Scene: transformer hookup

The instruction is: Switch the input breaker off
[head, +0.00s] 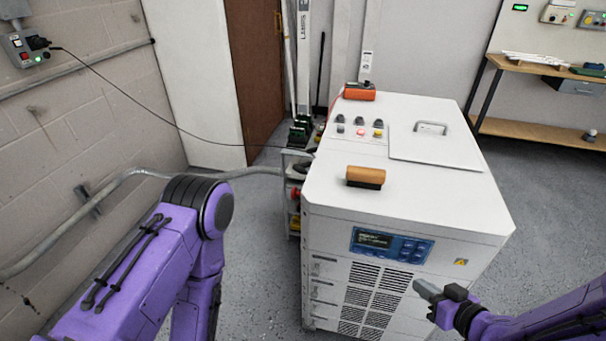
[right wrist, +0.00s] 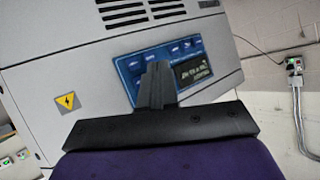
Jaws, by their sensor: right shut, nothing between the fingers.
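A large white cabinet (head: 440,180) stands in the middle, with a blue control panel (head: 391,245) on its front. The panel also shows in the right wrist view (right wrist: 190,60). A row of dark knobs and coloured buttons (head: 360,128) sits on its top. A grey wall box (head: 24,50) with red and green parts is at the upper left, with a black plug and cable. I cannot tell which part is the input breaker. My right gripper (head: 426,290) is shut and empty, in front of the cabinet's front face. My left gripper is out of view; only its arm shows.
A wooden-handled brush (head: 366,177) and an orange device (head: 359,92) lie on the cabinet top. A cart (head: 293,190) stands against its left side. A black cable hangs from the wall box toward it. A workbench (head: 545,68) is at the back right.

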